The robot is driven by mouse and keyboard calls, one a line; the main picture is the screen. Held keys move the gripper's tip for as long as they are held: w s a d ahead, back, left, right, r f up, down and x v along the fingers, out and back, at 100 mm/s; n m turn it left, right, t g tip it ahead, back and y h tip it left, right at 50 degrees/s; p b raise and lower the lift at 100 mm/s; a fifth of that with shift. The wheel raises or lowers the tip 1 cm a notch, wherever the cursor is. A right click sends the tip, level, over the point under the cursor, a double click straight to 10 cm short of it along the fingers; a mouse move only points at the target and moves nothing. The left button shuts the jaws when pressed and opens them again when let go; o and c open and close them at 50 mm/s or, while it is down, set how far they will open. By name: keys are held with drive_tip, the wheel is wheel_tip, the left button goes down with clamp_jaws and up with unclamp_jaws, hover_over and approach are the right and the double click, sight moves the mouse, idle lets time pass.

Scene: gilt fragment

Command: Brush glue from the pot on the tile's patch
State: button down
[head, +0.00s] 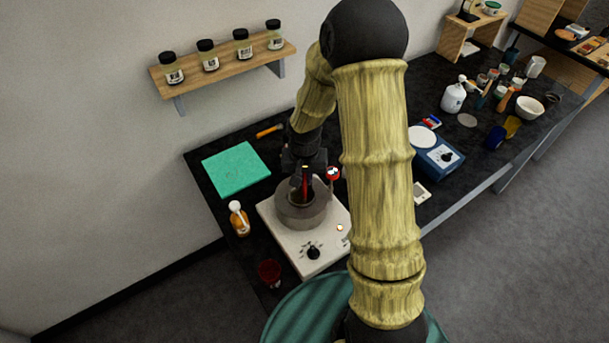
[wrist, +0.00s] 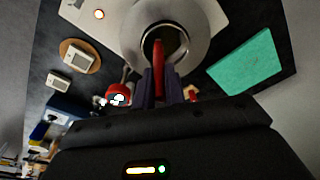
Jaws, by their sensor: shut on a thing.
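The glue pot (head: 288,215) is a squat grey round vessel on a white hot plate (head: 290,240) with a lit orange lamp. My gripper (head: 304,172) is above the pot, shut on a red brush handle (head: 305,186). In the wrist view, the red handle (wrist: 159,57) stands between my dark fingers (wrist: 160,85) and reaches into the opening of the pot (wrist: 203,30). The bristles are hidden, and any glue is too dark to make out. A flat green slab (head: 236,168) lies left of the pot; I cannot tell whether it is the tile, and no patch shows on it.
A red-rimmed dial (head: 333,174) is close by my gripper. An amber bottle (head: 239,220) and a red cup (head: 269,272) stand near the hot plate. A blue scale (head: 436,155) and several containers fill the right. A shelf of jars (head: 225,68) hangs on the wall.

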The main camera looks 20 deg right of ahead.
drive_tip(key=shift+w+f, duration=0.15)
drive_tip(key=shift+f, duration=0.25)
drive_tip(key=shift+s+a+b, duration=0.1)
drive_tip(key=shift+s+b, duration=0.1)
drive_tip(key=shift+b, duration=0.15)
idle(0.5)
idle(0.6)
idle(0.3)
drive_tip(key=shift+w+r+p, duration=0.1)
drive_tip(key=shift+r+p, duration=0.25)
drive_tip(key=shift+r, duration=0.1)
drive_tip(key=shift+r+p, duration=2.4)
drive_tip(key=shift+r, duration=0.7)
drive_tip(key=shift+f, duration=0.1)
